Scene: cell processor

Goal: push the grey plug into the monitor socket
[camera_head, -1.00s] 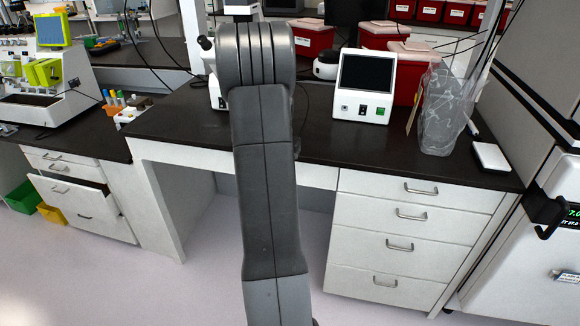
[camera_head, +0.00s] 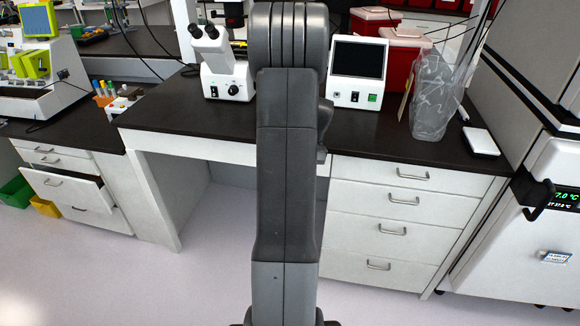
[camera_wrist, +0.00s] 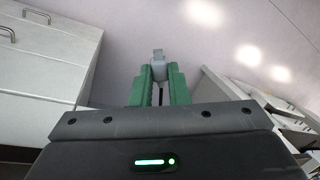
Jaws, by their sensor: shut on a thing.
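In the wrist view, the green fingers of my gripper (camera_wrist: 158,84) are shut on a small grey plug (camera_wrist: 158,60), which sticks out past the fingertips. Floor and drawer fronts lie behind the plug there, and the monitor is not in that view. In the head view, the white monitor (camera_head: 343,83) with a dark screen stands on the black bench, right of my arm. Its front has a small socket (camera_head: 355,97) at lower middle and a green switch at lower right. My gripper and the plug do not show in the head view.
A white microscope (camera_head: 228,75) stands on the bench (camera_head: 180,115) left of my arm. Red bins (camera_head: 402,60) are behind. The bench front before the monitor is clear.

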